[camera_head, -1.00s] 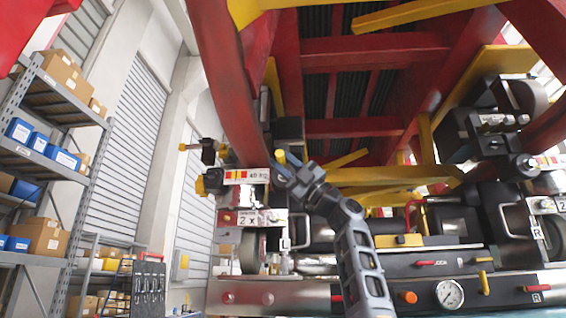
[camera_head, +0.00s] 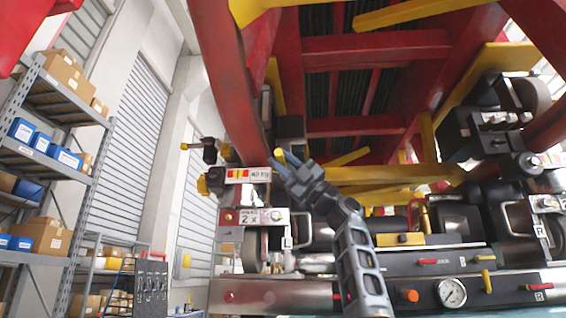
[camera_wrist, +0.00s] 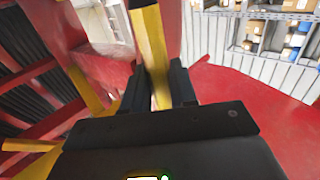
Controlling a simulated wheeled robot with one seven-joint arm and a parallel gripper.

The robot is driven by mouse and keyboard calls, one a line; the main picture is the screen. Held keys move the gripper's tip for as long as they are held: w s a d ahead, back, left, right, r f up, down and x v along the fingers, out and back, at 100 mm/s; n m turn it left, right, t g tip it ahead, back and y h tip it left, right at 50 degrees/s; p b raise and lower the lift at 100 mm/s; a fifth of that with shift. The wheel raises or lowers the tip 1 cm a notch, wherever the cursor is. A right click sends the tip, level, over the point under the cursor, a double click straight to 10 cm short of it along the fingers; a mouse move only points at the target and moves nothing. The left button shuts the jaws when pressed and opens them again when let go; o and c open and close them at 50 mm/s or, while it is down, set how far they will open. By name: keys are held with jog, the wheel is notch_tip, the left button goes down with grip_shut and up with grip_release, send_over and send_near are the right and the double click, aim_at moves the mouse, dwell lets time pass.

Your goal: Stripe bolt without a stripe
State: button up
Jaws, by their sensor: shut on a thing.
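My gripper (camera_head: 284,161) is shut on a yellow stick-like thing, perhaps a marker. My gripper is in front of the red frame of the coaster train (camera_head: 225,75), just right of a label plate (camera_head: 248,175).
A red beam (camera_wrist: 225,100) lies close beyond my gripper in the wrist view. Yellow bars (camera_head: 385,175) cross behind my arm. A steel panel with a pressure gauge (camera_head: 452,292) stands low on the right. Shelves with boxes (camera_head: 45,165) stand at the left.

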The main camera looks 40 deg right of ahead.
aim_at(280, 153)
jog(key=shift+s+a+b, duration=0.7)
jog(key=shift+s+a, duration=0.05)
jog(key=shift+a, duration=0.25)
jog(key=shift+s+a+b, duration=0.7)
jog(key=shift+s+a, duration=0.05)
jog(key=shift+a, duration=0.2)
